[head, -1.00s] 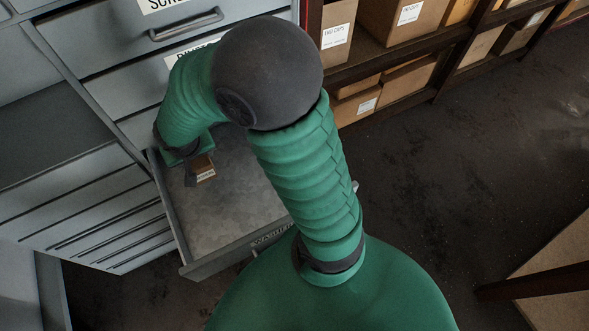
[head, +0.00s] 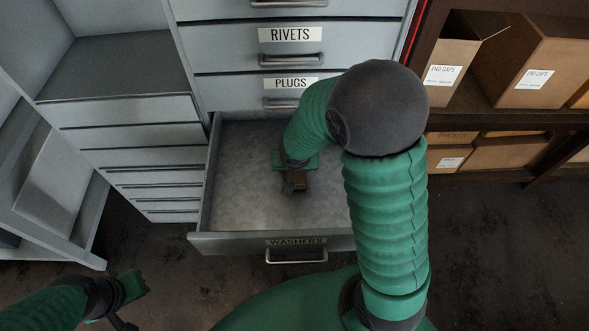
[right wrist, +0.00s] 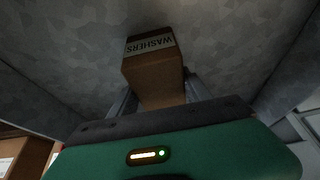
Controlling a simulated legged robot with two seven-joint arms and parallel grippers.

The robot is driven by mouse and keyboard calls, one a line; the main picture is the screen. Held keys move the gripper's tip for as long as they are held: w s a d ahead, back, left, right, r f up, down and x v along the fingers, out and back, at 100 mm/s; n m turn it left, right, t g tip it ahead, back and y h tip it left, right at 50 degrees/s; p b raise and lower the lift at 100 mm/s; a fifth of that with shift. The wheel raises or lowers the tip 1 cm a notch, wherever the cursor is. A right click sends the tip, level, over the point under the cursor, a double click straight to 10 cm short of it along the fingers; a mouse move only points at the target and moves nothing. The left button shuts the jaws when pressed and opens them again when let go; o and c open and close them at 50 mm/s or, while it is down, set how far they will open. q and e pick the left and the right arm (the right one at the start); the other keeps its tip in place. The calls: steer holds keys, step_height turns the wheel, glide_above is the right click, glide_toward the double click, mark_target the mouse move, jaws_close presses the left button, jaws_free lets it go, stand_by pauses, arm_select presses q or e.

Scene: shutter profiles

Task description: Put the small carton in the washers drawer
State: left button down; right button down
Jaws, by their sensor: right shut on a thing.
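The small brown carton (right wrist: 154,75) has a white label reading WASHERS and sits between the two fingers of my right gripper (right wrist: 155,100). In the head view my right gripper (head: 294,188) is inside the open washers drawer (head: 232,205), shut on the carton (head: 301,180), which it partly hides. I cannot tell whether the carton touches the drawer floor. The drawer front carries a WASHERS label and a bar handle. My left gripper (head: 132,303) is at the lower left, outside the drawer and away from the carton; its opening is unclear.
Closed drawers labelled PLUGS (head: 290,84) and RIVETS (head: 291,34) are above the open one. Grey shelving (head: 120,60) stands to the left. Shelves with cardboard boxes (head: 535,75) stand to the right. The drawer floor around the carton is bare.

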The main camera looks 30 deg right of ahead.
steer(key=c, duration=0.6)
jaws_free()
steer(key=shift+c, duration=0.2)
steer(key=shift+o, duration=0.8)
steer(key=shift+a, duration=0.1)
steer(key=shift+a+r, duration=0.1)
steer(key=shift+a, duration=0.15)
steer(key=p+v, duration=0.5)
steer(key=v, duration=0.6)
steer(key=shift+r, duration=0.25)
steer(key=shift+s+a+r, duration=0.1)
steer(key=shift+s+r, duration=0.1)
steer(key=s+a+f+n+g+y, duration=0.1)
steer(key=s+a+n+y, duration=0.1)
steer(key=s+a+n, duration=0.3)
steer(key=shift+s+a+f+n, duration=0.25)
steer(key=shift+s+a+n, duration=0.1)
steer(key=shift+s+n, duration=0.35)
